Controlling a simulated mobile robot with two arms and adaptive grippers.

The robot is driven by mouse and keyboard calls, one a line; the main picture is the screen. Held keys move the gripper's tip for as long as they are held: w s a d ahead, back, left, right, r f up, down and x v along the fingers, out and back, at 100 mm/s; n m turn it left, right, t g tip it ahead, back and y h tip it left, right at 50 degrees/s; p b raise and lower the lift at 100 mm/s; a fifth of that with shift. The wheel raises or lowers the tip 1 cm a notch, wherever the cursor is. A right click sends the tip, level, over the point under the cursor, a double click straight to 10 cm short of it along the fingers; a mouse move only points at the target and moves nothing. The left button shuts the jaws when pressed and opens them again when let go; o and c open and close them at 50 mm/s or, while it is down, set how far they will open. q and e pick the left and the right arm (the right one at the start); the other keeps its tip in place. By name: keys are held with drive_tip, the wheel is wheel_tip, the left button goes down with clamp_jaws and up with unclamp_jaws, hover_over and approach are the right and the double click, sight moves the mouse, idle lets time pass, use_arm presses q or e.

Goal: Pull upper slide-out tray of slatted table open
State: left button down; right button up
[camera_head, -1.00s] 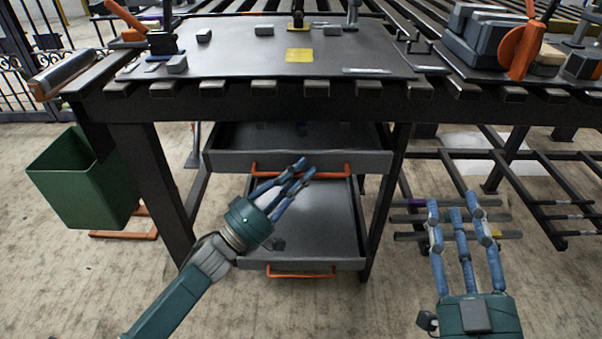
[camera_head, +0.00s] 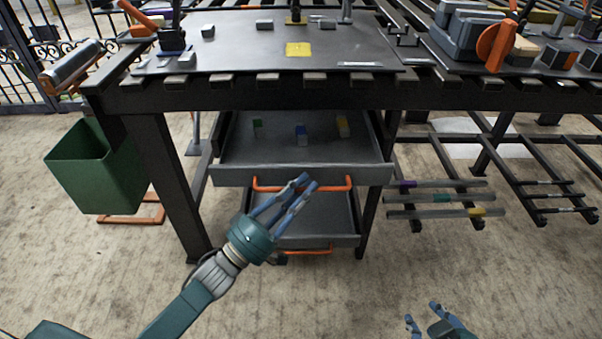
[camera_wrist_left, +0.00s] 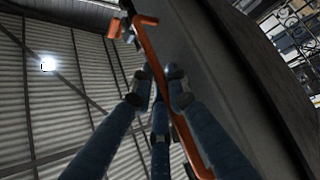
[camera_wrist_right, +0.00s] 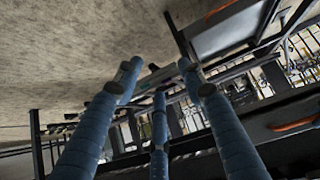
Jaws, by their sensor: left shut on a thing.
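The upper slide-out tray (camera_head: 230,176) is slid out from under the slatted table (camera_head: 200,96), with its inside showing. Its orange handle (camera_head: 335,187) runs along its front. My left gripper (camera_head: 303,183) is shut on this handle; in the left wrist view the fingers (camera_wrist_left: 160,82) close around the orange bar (camera_wrist_left: 150,50). The lower tray (camera_head: 335,225) is below, partly hidden by the upper one, with its own orange handle (camera_head: 308,250). My right gripper (camera_head: 433,316) is at the bottom edge, apart from the table; its fingers are spread and empty in the right wrist view (camera_wrist_right: 158,80).
Small blocks with blue (camera_head: 301,134), green and yellow parts lie in the upper tray. A green bin (camera_head: 95,168) hangs at the table's left. A rack with several bars (camera_head: 440,198) stands at the right. The floor in front is clear.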

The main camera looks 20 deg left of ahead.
drive_tip(key=s+d+f+g+h+p, duration=0.1)
drive_tip(key=s+d+g+p, duration=0.15)
drive_tip(key=s, duration=0.35)
drive_tip(key=s+d+f+g+p, duration=0.1)
drive_tip(key=s+g, duration=0.2)
drive_tip(key=s, duration=0.2)
use_arm(q)
drive_tip(key=s+d+p, duration=0.2)
drive_tip(key=s, duration=0.7)
drive_tip(key=s+d+p, duration=0.2)
drive_tip(key=s+d, duration=0.1)
drive_tip(key=s, duration=0.6)
drive_tip(key=shift+f, duration=0.15)
use_arm(e)
wheel_tip(320, 180, down, 15)
drive_tip(key=shift+w+a, duration=0.3)
use_arm(q)
drive_tip(key=shift+s, duration=0.1)
drive_tip(key=c, duration=1.9)
unclamp_jaws()
drive_tip(key=shift+c, duration=0.2)
use_arm(e)
drive_tip(key=shift+r, duration=0.1)
